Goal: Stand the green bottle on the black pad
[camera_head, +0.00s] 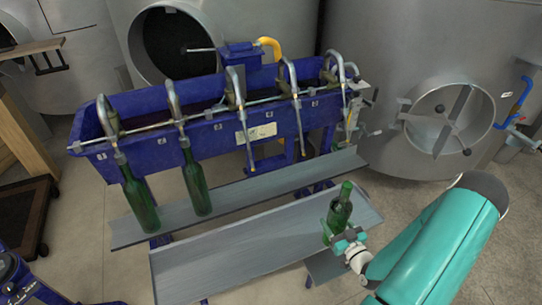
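A green bottle (341,209) is upright at the right end of the front grey tray. My gripper (346,236) is at its lower body, with fingers overlapping it in the picture. The fingers are too small to tell whether they are shut on the glass or open around it. The bottle's base is partly hidden, so I cannot tell whether it rests on the tray. Two other green bottles, one at the far left (138,200) and one beside it (195,182), stand under the filler spouts. I cannot make out a black pad for certain.
The blue filler (205,141) with several metal spouts stands behind a rear grey shelf (258,187). The front grey tray (220,257) is bare across its middle. A small dark grey plate (325,268) is below its right end. Steel tanks (400,60) stand behind.

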